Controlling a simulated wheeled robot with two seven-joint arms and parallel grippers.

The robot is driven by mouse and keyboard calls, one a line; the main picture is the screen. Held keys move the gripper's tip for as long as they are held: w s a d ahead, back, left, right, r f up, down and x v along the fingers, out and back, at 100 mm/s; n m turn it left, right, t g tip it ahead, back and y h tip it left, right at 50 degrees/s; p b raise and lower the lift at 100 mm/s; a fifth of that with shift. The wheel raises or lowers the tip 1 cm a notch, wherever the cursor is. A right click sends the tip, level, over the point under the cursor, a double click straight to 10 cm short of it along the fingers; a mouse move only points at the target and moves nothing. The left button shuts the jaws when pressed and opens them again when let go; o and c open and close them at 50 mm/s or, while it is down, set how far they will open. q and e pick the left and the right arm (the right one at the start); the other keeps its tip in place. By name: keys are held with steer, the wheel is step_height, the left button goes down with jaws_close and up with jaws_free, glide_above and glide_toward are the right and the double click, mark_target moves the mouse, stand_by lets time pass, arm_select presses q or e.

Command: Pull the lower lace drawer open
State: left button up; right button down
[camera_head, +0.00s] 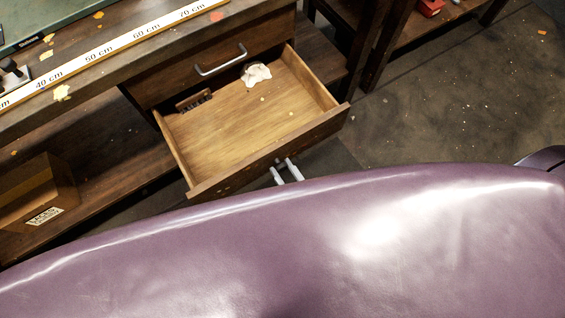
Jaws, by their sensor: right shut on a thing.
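The lower drawer (245,115) stands pulled well out of the wooden bench, its pale inside in plain view. It holds a crumpled white piece (256,75) at the back and a small dark brush-like thing (196,100) at the left. My right gripper (286,171) is at the outer side of the drawer front (265,158), shut on the drawer's handle. Only its pale fingers show, and the handle itself is mostly hidden. The upper drawer (207,62) with its metal handle (220,60) is closed. My left gripper is not in view.
A glossy purple surface (380,240) fills the lower part of the view and hides the floor there. A labelled brown box (35,190) sits on the low shelf at left. A ruler (120,42) lies along the bench edge. Open floor (450,100) shows at right.

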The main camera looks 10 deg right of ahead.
steer(key=c, duration=1.1)
jaws_free()
steer(key=shift+s, duration=0.1)
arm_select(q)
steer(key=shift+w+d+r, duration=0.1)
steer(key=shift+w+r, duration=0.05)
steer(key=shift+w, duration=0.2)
arm_select(e)
steer(key=v, duration=0.7)
steer(key=shift+s, duration=0.25)
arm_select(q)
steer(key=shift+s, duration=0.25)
arm_select(e)
steer(key=shift+d, duration=0.1)
